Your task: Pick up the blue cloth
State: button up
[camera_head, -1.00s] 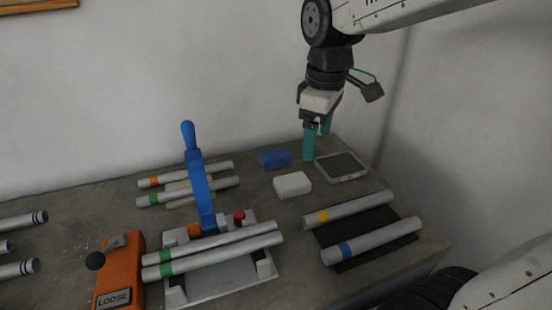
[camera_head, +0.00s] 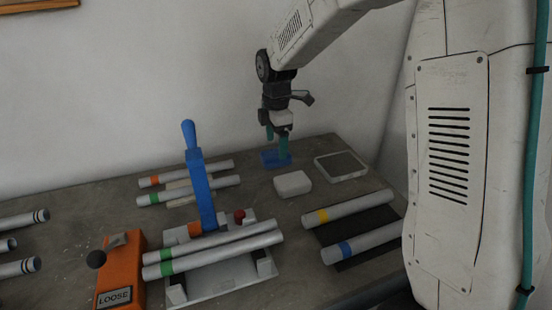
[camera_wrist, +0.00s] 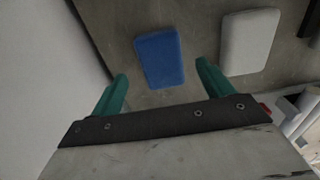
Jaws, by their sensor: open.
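The blue cloth (camera_head: 270,160) is a small folded block lying flat on the grey table near the back wall. In the wrist view the blue cloth (camera_wrist: 160,57) lies ahead of and between the fingertips, not touched by either as far as I can see. My gripper (camera_head: 277,146) points down over the cloth in the head view, and one green finger covers part of it. In the wrist view my gripper (camera_wrist: 160,78) has its two green fingers wide apart with nothing between them. The exact height above the cloth is hard to tell.
A white block (camera_head: 292,184) lies close to the right of the cloth. A grey-topped tray (camera_head: 341,166) is farther right. Silver tubes (camera_head: 200,190) lie to the left, near an upright blue lever (camera_head: 200,185). The wall (camera_head: 130,80) is close behind.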

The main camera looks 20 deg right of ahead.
aim_at(276, 153)
notch_tip(276, 153, down, 4)
jog(key=shift+s+f, duration=0.1)
jog(key=shift+f, duration=0.05)
jog(key=c, duration=1.1)
jog(key=shift+o, duration=0.2)
